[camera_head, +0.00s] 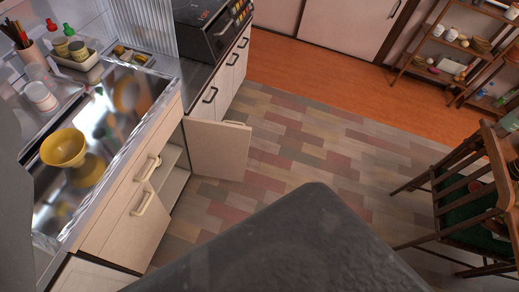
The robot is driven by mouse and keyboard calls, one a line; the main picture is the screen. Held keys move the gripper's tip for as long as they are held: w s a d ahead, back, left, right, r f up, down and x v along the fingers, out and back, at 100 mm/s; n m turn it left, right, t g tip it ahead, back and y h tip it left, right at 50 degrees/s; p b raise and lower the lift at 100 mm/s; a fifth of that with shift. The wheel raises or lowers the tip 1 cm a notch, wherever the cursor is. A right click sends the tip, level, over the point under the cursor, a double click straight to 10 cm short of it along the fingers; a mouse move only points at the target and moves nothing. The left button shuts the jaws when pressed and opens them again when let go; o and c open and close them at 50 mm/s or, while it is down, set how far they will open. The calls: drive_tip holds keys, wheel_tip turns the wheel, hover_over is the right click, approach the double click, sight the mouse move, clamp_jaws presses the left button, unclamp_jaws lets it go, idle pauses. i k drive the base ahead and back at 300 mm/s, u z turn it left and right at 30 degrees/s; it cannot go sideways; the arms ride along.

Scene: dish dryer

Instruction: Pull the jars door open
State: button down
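A cream cabinet door (218,150) under the counter stands swung open into the room, its handle near its top right corner. Beside it the open cabinet (173,184) shows pale shelves; I see no jars in the part that shows. Nearer, a cream door (128,233) with a pale bar handle (144,202) looks closed, below a drawer front with another handle (148,167). Nothing marks which door is the jars door. A dark grey slab, likely part of my own body, fills the bottom middle and hides the floor there. No gripper fingers show.
A yellow bowl (65,148) stands on the shiny counter at left. A black oven (213,28) sits on the far counter. A wooden chair (470,205) stands at right, and a shelf rack (450,45) at the back right. The tiled floor (310,150) between is clear.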

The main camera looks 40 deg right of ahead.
sight(216, 149)
drive_tip(key=u, duration=0.8)
drive_tip(key=k, duration=0.1)
drive_tip(key=z, duration=1.4)
drive_tip(key=i, duration=1.5)
drive_tip(key=u, duration=0.6)
